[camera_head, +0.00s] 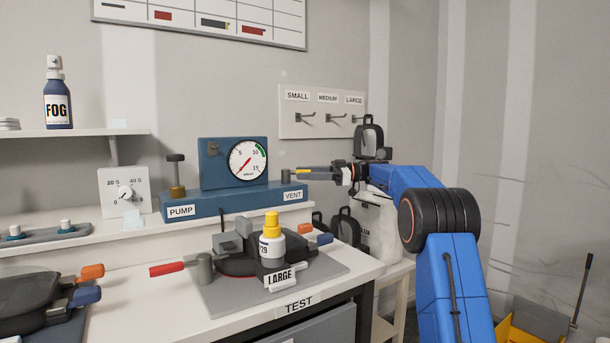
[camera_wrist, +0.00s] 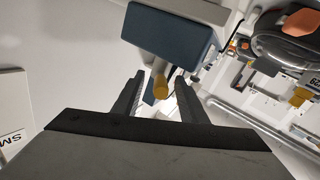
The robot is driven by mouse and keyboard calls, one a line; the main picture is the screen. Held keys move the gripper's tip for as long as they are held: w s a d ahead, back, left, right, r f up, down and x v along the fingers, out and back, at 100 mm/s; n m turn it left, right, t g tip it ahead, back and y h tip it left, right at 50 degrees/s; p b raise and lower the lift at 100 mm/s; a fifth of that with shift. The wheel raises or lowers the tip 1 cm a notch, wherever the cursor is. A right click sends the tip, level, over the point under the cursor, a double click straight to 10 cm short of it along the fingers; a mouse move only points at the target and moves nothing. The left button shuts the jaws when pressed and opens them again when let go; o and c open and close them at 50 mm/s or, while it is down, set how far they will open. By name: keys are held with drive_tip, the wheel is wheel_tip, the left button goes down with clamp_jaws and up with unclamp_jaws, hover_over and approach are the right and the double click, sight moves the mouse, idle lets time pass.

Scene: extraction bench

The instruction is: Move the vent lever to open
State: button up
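The vent lever is at the right end of the blue pump block (camera_head: 235,203), above the VENT label (camera_head: 293,195). In the wrist view its yellow tip (camera_wrist: 160,88) sticks out below a blue-grey block (camera_wrist: 172,40). My gripper (camera_head: 305,173) is at this end of the pump block, pointing left. In the wrist view my gripper's two dark fingers (camera_wrist: 159,82) are apart, one on each side of the yellow tip, with visible gaps. The lever is mostly hidden behind the fingers in the head view, so its exact setting is unclear.
A pressure gauge (camera_head: 248,162) stands on the pump block. A hook panel (camera_head: 322,110) hangs behind.

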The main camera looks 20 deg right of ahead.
drive_tip(key=s+d, duration=0.3)
drive_tip(key=d, duration=1.3)
drive_tip(key=shift+s+d, duration=0.15)
drive_tip(key=shift+d, duration=0.2)
drive_tip(key=shift+d, duration=0.1)
